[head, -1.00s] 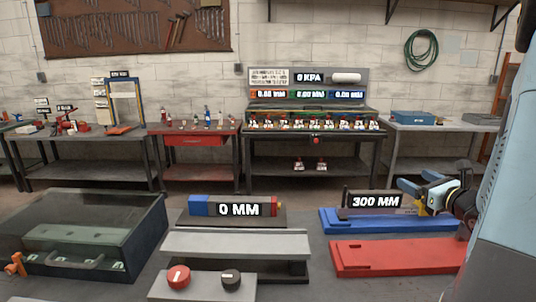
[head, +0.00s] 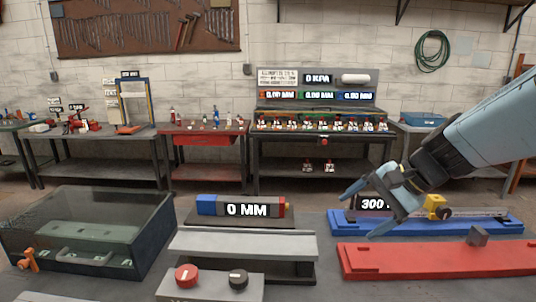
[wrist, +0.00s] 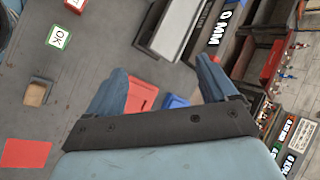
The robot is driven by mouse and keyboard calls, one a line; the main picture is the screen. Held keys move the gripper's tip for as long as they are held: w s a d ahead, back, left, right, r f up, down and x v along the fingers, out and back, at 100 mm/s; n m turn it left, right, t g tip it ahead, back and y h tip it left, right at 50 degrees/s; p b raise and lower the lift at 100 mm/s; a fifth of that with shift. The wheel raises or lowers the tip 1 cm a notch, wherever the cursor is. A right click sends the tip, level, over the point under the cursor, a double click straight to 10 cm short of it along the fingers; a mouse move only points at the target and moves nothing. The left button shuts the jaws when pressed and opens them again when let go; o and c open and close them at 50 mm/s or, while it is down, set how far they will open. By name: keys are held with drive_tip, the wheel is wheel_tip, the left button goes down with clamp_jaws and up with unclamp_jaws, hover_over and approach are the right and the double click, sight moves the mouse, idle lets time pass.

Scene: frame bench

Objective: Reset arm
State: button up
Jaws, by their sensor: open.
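My gripper (head: 362,208) is in the right half of the head view, raised above the bench in front of the blue fixture (head: 480,220). Its blue fingers are apart with nothing between them. It partly covers the "300" display (head: 373,203). In the wrist view my gripper (wrist: 165,88) also shows its two blue fingers spread, with parts of a red block and a blue block seen beyond the gap.
A red fixture (head: 430,260) lies in front of the blue one. A grey rail (head: 240,245), a "0 MM" unit (head: 243,208) and a knob box (head: 210,285) stand at the middle. A dark glass-lidded case (head: 85,235) is at left. A tool bench (head: 320,140) stands behind.

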drive_tip(key=s+d+r+n+t+h, duration=0.1)
drive_tip(key=s+d+r+n+h, duration=0.2)
drive_tip(key=n, duration=0.5)
drive_tip(key=s+r+h, duration=0.1)
drive_tip(key=s+h, duration=0.1)
drive_tip(key=h, duration=0.1)
drive_tip(key=shift+s+t, duration=0.3)
drive_tip(key=shift+s, duration=0.1)
drive_tip(key=shift+s+d+r+n+h, duration=0.1)
drive_tip(key=shift+d+r+n+h, duration=0.25)
drive_tip(key=shift+n, duration=0.25)
